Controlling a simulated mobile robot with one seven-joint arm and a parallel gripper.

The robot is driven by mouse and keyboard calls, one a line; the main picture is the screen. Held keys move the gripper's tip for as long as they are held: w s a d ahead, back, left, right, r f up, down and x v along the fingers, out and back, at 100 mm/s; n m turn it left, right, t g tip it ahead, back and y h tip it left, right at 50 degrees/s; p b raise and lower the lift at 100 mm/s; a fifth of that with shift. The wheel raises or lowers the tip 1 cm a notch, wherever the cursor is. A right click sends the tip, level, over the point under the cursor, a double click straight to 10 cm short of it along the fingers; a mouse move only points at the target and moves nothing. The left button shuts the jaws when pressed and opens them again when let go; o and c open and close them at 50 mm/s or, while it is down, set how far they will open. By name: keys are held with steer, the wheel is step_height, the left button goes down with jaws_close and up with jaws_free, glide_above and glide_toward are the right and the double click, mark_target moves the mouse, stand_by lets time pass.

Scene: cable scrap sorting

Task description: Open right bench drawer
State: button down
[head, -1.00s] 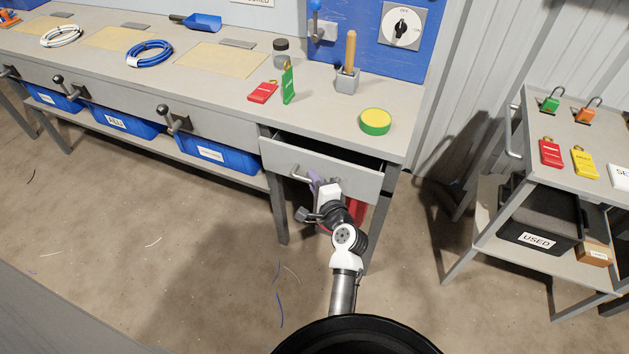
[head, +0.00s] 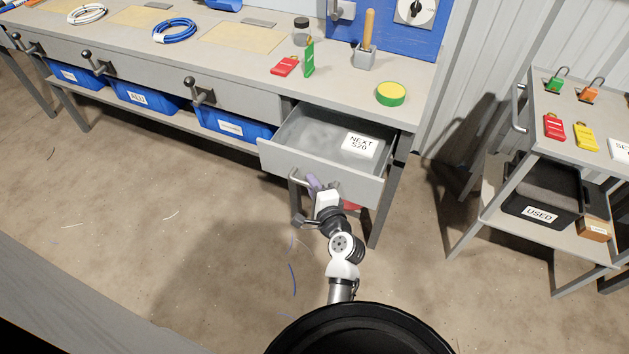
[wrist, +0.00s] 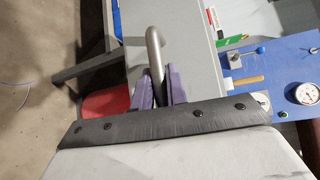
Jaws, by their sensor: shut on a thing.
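The right bench drawer (head: 325,168) is pulled well out from the bench (head: 245,80). A white block marked "NEXT" and "S20" (head: 360,144) lies inside it towards the right; the rest of the drawer floor looks bare. My gripper (head: 314,183) is at the front of the drawer, shut on its grey bar handle (head: 294,177). In the wrist view the purple fingers (wrist: 161,88) close around the handle (wrist: 154,48), whose bent end shows above them. The fingertips are partly hidden in the head view.
A red thing (wrist: 105,103) is partly hidden below the drawer. Blue bins (head: 230,125) sit on the shelf to the left. The trolley (head: 500,150) with padlocks and a black "USED" bin (head: 540,190) stands right. Floor (head: 150,220) before the bench is mostly clear.

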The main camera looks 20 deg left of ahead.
steer(key=shift+s, duration=0.2)
steer(key=c, duration=1.7)
jaws_free()
steer(key=shift+a, duration=0.1)
steer(key=shift+d, duration=0.2)
